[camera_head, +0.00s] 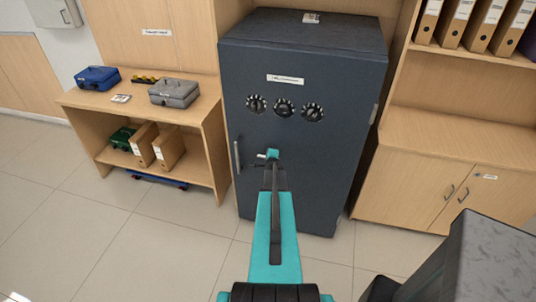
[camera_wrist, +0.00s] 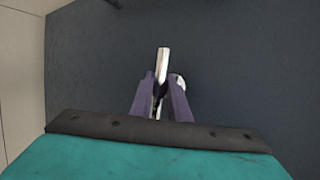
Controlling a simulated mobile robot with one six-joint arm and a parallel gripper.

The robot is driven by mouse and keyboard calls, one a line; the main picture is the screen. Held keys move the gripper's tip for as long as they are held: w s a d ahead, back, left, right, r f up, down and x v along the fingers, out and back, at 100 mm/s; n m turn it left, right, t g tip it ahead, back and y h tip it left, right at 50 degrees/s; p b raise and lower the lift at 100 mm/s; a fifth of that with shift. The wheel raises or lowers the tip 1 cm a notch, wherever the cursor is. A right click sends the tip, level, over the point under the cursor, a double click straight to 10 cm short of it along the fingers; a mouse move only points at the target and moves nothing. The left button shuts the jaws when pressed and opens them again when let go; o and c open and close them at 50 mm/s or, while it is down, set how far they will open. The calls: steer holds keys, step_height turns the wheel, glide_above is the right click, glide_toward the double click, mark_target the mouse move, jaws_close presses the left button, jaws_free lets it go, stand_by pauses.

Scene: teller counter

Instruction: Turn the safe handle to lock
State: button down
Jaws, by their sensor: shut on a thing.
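The dark grey safe (camera_head: 345,125) stands upright against the back wall with its door closed. Its small metal handle (camera_wrist: 163,62) sticks out between my fingertips in the wrist view, bright and pointing up in that picture. My gripper (camera_head: 270,155) reaches the left half of the safe door, below the dials. In the wrist view my gripper's two purple-grey fingers (camera_wrist: 161,95) are shut on the handle. A rounded metal piece shows just right of the fingers. The fingers hide part of the handle and its hub.
Three round dials (camera_head: 284,107) and a vertical bar (camera_head: 238,155) are on the safe door. A low shelf (camera_head: 215,125) with boxes (camera_head: 174,92) and binders stands left. A cabinet (camera_head: 405,190) stands right. A grey block (camera_head: 490,260) is at the lower right. Floor at left is clear.

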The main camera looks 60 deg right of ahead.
steer(key=shift+s+p, duration=0.1)
steer(key=shift+p, duration=0.55)
steer(key=c, duration=2)
jaws_free()
steer(key=shift+a, duration=0.1)
steer(key=shift+b+v, duration=1.2)
steer(key=shift+v, duration=5.55)
steer(key=shift+r, duration=0.1)
